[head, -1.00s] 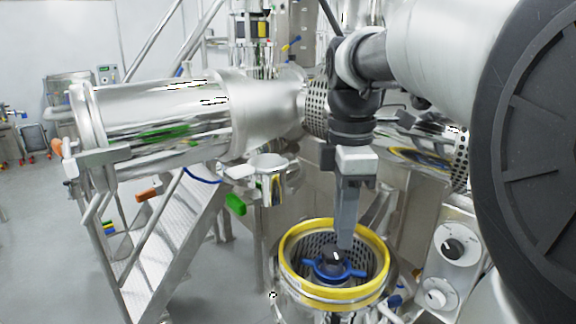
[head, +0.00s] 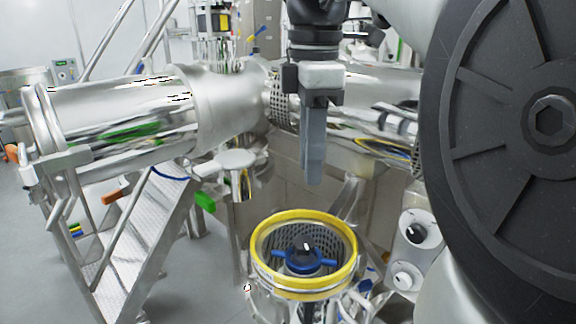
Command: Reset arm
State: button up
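My gripper (head: 313,180) hangs pointing down at the upper middle of the head view, above and a little behind the yellow-rimmed round vessel. Its grey fingers appear close together from this side angle, and I cannot tell whether there is a gap between them. Nothing shows held in it. My arm runs from the gripper up to the top right, with a large dark joint filling the right side.
The vessel with a yellow rim (head: 262,275) holds a blue-handled knob part (head: 300,262) inside a perforated basket. A large steel cylinder (head: 120,115) lies on the left. A control box with dials (head: 416,240) stands right. Metal stairs (head: 150,230) and open floor lie left.

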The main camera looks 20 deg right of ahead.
jog(key=s+a+f+m+t, duration=0.2)
jog(key=s+a+f+m, duration=0.1)
jog(key=f+m, duration=0.4)
jog(key=s+a+f+m+t, duration=0.3)
jog(key=a+f+m, duration=0.3)
jog(key=f+m, duration=0.1)
jog(key=shift+s+a+f, duration=0.15)
jog(key=shift+s+f, duration=0.05)
jog(key=shift+f, duration=0.55)
jog(key=shift+s, duration=0.15)
